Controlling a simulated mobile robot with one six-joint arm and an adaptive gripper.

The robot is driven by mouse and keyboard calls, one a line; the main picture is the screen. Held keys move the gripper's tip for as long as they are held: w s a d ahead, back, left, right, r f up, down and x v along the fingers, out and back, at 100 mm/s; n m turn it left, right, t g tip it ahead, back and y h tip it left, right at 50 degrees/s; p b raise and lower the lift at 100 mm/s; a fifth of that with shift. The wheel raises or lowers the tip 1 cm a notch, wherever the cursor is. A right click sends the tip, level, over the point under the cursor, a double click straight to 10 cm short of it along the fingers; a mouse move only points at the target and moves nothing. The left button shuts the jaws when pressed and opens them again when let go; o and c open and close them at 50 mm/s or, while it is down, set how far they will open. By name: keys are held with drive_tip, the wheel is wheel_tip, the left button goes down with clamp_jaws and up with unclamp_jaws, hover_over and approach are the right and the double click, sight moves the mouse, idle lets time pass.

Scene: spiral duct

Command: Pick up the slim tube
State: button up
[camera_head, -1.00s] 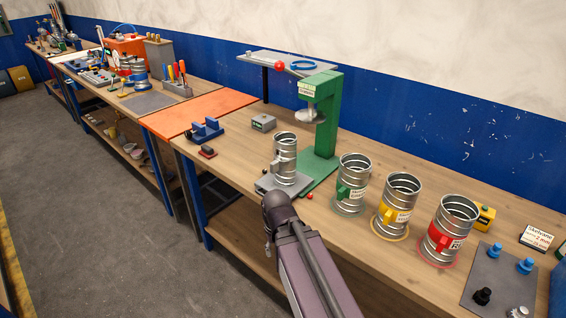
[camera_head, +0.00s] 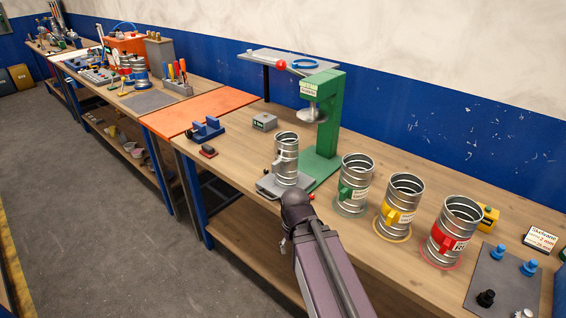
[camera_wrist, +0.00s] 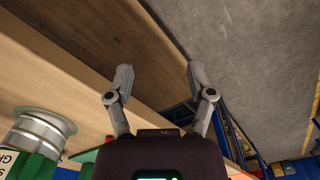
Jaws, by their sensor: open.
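The slim tube (camera_head: 287,165) is a narrow, ribbed silver duct. It stands upright on a small grey plate (camera_head: 268,188) in front of the green press, in the head view. The slim tube cannot be made out in the wrist view.
Wider tubes with green (camera_head: 354,185), yellow (camera_head: 402,205) and red (camera_head: 453,230) tags stand to the right. The green press (camera_head: 327,130) rises behind the slim tube. A grey block (camera_head: 264,122) and blue fixture (camera_head: 207,129) lie left. The floor (camera_head: 90,220) is clear.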

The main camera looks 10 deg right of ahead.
drive_tip(key=shift+o, duration=0.7)
drive_tip(key=shift+w+f, duration=0.1)
drive_tip(key=shift+w, duration=0.1)
drive_tip(key=n+t+h+b, duration=0.5)
drive_tip(key=h+b, duration=0.6)
drive_tip(key=h, duration=0.6)
approach(273, 169)
drive_tip(key=s+a+m+t, duration=0.1)
drive_tip(key=s+a, duration=0.1)
drive_tip(key=a, duration=0.1)
drive_tip(key=shift+f, duration=0.1)
drive_tip(key=shift+w+d, duration=0.1)
drive_tip(key=shift+x, duration=4.3)
